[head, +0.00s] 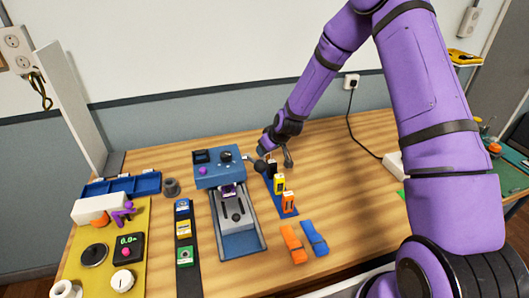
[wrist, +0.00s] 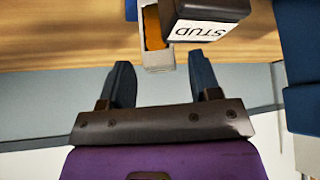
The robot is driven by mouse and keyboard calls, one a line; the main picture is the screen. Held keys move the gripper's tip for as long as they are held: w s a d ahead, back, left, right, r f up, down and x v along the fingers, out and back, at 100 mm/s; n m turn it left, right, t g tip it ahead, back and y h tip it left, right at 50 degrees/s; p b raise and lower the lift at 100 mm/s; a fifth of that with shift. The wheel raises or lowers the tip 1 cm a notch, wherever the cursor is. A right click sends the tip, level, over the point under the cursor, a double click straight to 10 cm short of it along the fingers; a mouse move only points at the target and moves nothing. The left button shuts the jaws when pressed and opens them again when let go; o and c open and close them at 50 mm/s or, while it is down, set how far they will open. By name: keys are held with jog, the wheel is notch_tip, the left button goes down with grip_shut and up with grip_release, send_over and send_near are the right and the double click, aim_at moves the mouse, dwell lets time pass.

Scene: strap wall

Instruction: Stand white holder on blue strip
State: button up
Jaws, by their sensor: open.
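In the wrist view, the white holder (wrist: 156,58) is an open pale box with something orange inside. It lies between the fingertips of my gripper (wrist: 160,66), with a gap on both sides. A black block labelled STUD (wrist: 215,12) is right against or in front of it. In the head view, my gripper (head: 277,156) is open at the far end of the blue strip (head: 289,211), and the white holder there is mostly hidden. A yellow holder (head: 279,184) and an orange holder (head: 288,201) stand on the strip. I cannot tell whether the white holder rests on it.
A blue device (head: 220,173) with a knob and a sliding bed stands just left of the strip. Orange (head: 293,244) and blue (head: 314,238) straps lie in front. A dark strip with colored blocks (head: 187,271) lies farther left.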

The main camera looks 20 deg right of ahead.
jog(key=s+d+r+h, duration=0.1)
jog(key=s+r, duration=0.5)
jog(key=r, duration=0.4)
jog(key=s+d+r+m+h, duration=0.1)
jog(key=s+d+r, duration=0.1)
jog(key=s+r, duration=0.6)
jog(key=s+d+r, duration=0.1)
jog(key=s+r, duration=0.4)
jog(key=r, duration=0.6)
jog(key=s+d+r+m, duration=0.1)
jog(key=s+r, duration=0.3)
jog(key=s, duration=0.7)
jog(key=s+d+r+m, duration=0.1)
jog(key=s+r, duration=0.3)
jog(key=s, duration=0.8)
jog(key=shift+d+r+m+g+h, duration=0.3)
jog(key=shift+r+m+g, duration=0.1)
jog(key=shift+m, duration=0.3)
